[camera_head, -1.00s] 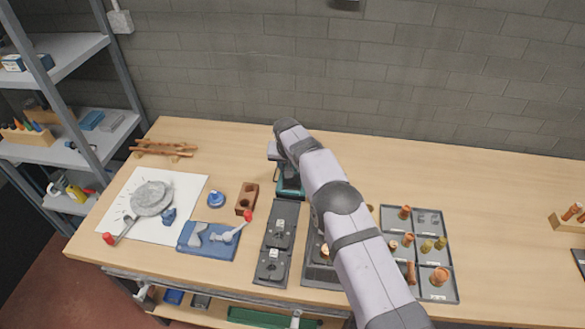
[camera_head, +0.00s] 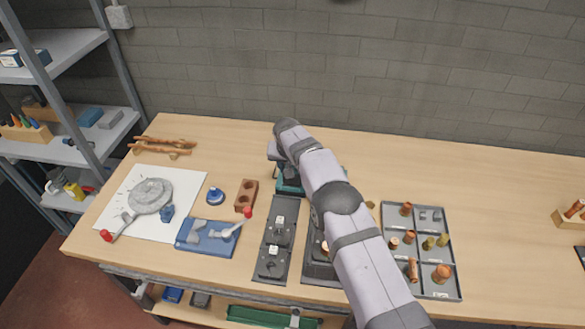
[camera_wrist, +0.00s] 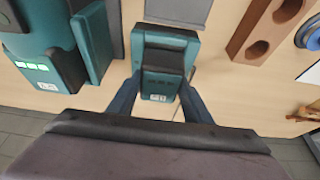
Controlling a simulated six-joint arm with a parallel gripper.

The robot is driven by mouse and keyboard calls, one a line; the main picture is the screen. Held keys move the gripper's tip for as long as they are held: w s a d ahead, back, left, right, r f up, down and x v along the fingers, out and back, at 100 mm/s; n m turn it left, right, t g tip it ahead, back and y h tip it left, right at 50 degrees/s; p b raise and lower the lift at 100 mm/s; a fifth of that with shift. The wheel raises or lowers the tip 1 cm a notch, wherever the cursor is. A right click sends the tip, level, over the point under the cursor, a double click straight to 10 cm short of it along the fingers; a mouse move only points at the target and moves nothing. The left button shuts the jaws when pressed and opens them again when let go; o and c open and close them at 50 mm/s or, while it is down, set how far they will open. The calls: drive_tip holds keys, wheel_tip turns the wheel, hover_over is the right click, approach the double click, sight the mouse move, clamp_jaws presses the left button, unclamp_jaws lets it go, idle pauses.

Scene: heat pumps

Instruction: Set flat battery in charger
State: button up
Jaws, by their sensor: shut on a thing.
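In the wrist view my gripper (camera_wrist: 158,92) is shut on a teal and black battery (camera_wrist: 168,45), with one finger on each side. No lit lights show on it. It also shows in the head view (camera_head: 288,186), partly hidden by my arm. I cannot tell whether it touches the table. Another teal and black thing (camera_wrist: 92,48), with lit green lights, stands to the left in the wrist view. A dark grey unit with two stations (camera_head: 265,266), possibly the charger, lies in front of the held battery in the head view; its edge shows in the wrist view (camera_wrist: 180,10).
A brown block with holes (camera_head: 246,196) stands left of the dark unit. A blue tray (camera_head: 195,246), a blue round thing (camera_head: 215,196) and a white sheet (camera_head: 115,205) lie further left. A compartment tray (camera_head: 420,212) of copper fittings lies right of my arm.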

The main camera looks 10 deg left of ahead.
drive_tip(key=shift+f+b, duration=0.75)
drive_tip(key=o, duration=1.4)
drive_tip(key=shift+f, duration=0.1)
drive_tip(key=shift+s+d+f, duration=0.15)
drive_tip(key=shift+a+b+v, duration=0.15)
drive_tip(key=shift+b+v, duration=0.7)
drive_tip(key=shift+v, duration=1.05)
drive_tip(key=shift+a+b+v, duration=0.1)
drive_tip(key=shift+b+v, duration=0.7)
drive_tip(key=shift+v, duration=1.1)
drive_tip(key=shift+r, duration=0.25)
